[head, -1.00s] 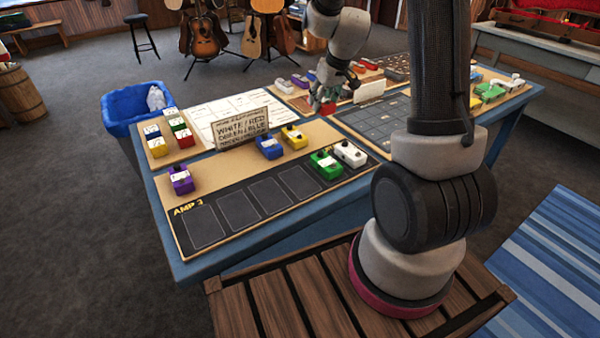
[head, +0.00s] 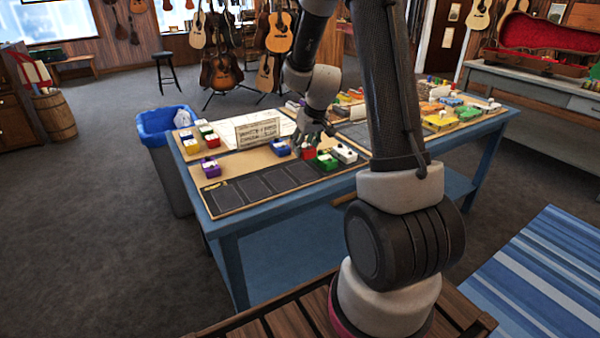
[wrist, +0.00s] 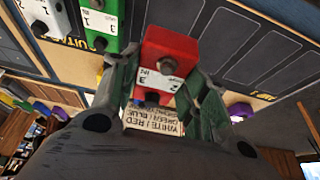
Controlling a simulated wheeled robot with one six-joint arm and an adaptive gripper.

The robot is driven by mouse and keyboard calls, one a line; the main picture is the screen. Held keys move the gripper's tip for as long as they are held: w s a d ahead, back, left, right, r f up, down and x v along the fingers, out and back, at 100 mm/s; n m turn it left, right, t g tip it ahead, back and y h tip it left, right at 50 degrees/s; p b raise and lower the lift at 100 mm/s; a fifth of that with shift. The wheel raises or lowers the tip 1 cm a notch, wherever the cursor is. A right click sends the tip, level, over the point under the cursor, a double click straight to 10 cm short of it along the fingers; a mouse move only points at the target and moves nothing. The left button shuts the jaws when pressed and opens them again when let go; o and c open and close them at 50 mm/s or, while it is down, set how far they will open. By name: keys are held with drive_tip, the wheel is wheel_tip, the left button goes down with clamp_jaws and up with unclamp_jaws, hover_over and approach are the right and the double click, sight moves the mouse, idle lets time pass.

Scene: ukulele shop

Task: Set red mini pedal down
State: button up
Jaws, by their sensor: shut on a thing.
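The red mini pedal (head: 308,152) is between the fingers of my gripper (head: 311,138), which is shut on it. In the wrist view the red pedal (wrist: 170,60) shows a white label between the two green-grey fingers. It is at the AMP 3 board (head: 238,192), beside the green pedal (head: 327,161) on the side of the empty dark slots. The white pedal (head: 344,153) sits beyond the green one. I cannot tell whether the red pedal touches the board. A card sign (head: 257,131) lists colours; "WHITE / RED" and "GREEN / BLUE" read in the wrist view (wrist: 153,122).
A blue pedal (head: 280,147) stands just behind the slots, and a purple pedal (head: 210,168) at the board's left end. Small coloured blocks (head: 206,129) lie at the back left. Several slots left of the red pedal are empty. A blue bin (head: 160,125) stands beside the table.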

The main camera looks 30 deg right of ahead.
wheel_tip(320, 180, down, 7)
idle(0.3)
drive_tip(key=o, duration=1.1)
drive_tip(key=shift+f, duration=0.1)
